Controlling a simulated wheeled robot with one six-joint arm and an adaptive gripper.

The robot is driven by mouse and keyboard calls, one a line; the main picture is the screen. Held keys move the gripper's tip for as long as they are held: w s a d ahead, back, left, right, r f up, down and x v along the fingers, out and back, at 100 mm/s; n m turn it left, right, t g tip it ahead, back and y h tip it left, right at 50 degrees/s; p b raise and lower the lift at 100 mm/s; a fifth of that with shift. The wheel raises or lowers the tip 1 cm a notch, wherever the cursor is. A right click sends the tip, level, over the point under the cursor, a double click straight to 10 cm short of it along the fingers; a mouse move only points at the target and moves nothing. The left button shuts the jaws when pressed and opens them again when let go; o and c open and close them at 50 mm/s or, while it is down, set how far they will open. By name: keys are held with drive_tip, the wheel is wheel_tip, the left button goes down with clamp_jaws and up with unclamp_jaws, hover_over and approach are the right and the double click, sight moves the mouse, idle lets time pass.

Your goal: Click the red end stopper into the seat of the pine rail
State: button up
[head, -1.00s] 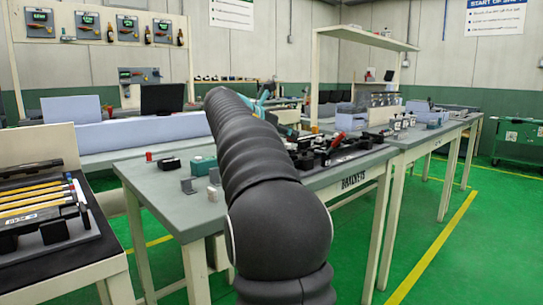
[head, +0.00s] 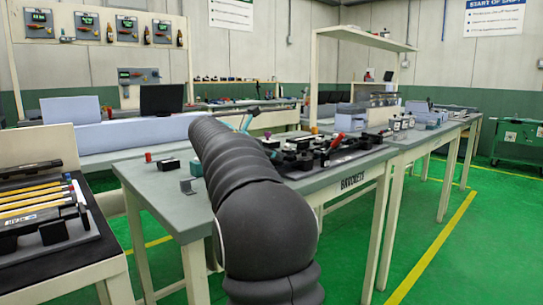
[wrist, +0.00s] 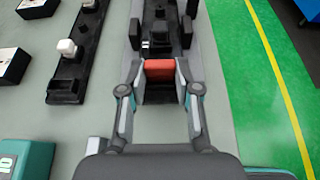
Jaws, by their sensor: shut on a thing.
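In the wrist view my gripper (wrist: 160,76) is shut on the red end stopper (wrist: 159,69), a small red block held between its two fingertips. The stopper is above a long dark fixture (wrist: 142,28) with black upright blocks on it. I cannot tell whether the stopper touches the fixture. No pine-coloured rail can be made out near the gripper, and the seat cannot be told apart from the dark parts. In the head view my arm hides the stopper and most of the gripper.
A black strip with a white-topped peg (wrist: 67,47) lies left of the fixture. A teal box (wrist: 25,158) is at the lower left. The grey bench (head: 169,205) ends at the right above green floor. A side table (head: 80,258) holds yellow strips.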

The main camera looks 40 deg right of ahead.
drive_tip(key=shift+f, duration=1.1)
drive_tip(key=o, duration=0.8)
drive_tip(key=shift+s, duration=0.2)
drive_tip(key=shift+w+a, duration=0.1)
drive_tip(key=shift+w, duration=0.1)
drive_tip(key=shift+w+r, duration=0.1)
drive_tip(key=shift+r, duration=0.5)
drive_tip(key=v, duration=1.2)
drive_tip(key=shift+r, duration=0.45)
